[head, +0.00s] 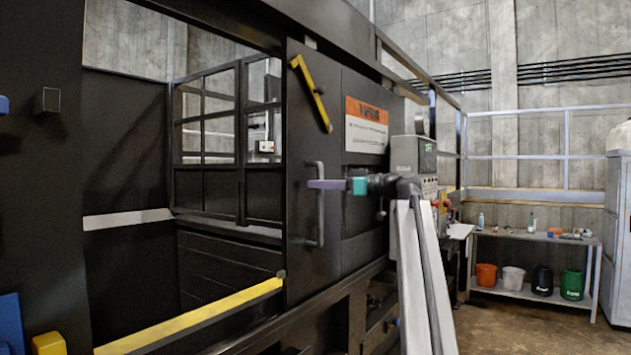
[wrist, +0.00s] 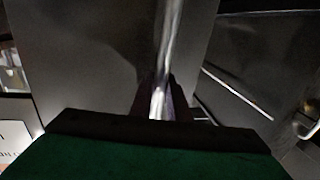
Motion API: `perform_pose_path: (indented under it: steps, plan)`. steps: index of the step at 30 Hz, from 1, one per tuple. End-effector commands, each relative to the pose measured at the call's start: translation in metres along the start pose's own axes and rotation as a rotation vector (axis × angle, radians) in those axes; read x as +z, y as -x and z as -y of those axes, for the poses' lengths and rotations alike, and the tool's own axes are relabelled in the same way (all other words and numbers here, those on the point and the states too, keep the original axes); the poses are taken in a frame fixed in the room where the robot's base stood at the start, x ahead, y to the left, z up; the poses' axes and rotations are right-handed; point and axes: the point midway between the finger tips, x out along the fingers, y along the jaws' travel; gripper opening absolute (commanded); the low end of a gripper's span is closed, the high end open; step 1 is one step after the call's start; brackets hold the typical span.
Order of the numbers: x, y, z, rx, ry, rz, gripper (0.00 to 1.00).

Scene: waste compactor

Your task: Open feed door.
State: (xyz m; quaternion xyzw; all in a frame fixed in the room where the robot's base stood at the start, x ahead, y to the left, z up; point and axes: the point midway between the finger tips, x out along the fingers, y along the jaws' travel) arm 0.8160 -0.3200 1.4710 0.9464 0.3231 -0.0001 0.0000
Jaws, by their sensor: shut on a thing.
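The feed door (head: 302,120) is a dark upright panel with a yellow diagonal bar (head: 311,92) on it. A wide opening shows to its left, with the machine's dark interior visible through it. The door's vertical grey handle (head: 320,225) is near its left edge. My gripper (head: 320,184), with purple fingers, reaches in from the right and is shut on the handle at its upper part. In the wrist view the shiny handle bar (wrist: 168,50) runs down between my fingers (wrist: 158,108). The fingertips are dark and partly hidden there.
A yellow-edged sill (head: 190,318) runs below the opening. A grey control box (head: 405,155) stands right of the door, behind my arm. A warning sign (head: 366,125) is on the panel beside it. A shelf table (head: 530,238) with several buckets stands at the right, with open floor before it.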

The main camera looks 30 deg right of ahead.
Motion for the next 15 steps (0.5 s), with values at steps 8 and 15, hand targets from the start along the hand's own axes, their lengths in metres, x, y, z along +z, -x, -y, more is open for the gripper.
perform_pose_path:
  steps: [8, 15]
  plan:
    - [-0.007, 0.011, -0.020, 0.007, 0.000, -0.006, 0.00]
    - [-0.008, 0.017, -0.036, 0.011, 0.000, -0.007, 0.00]
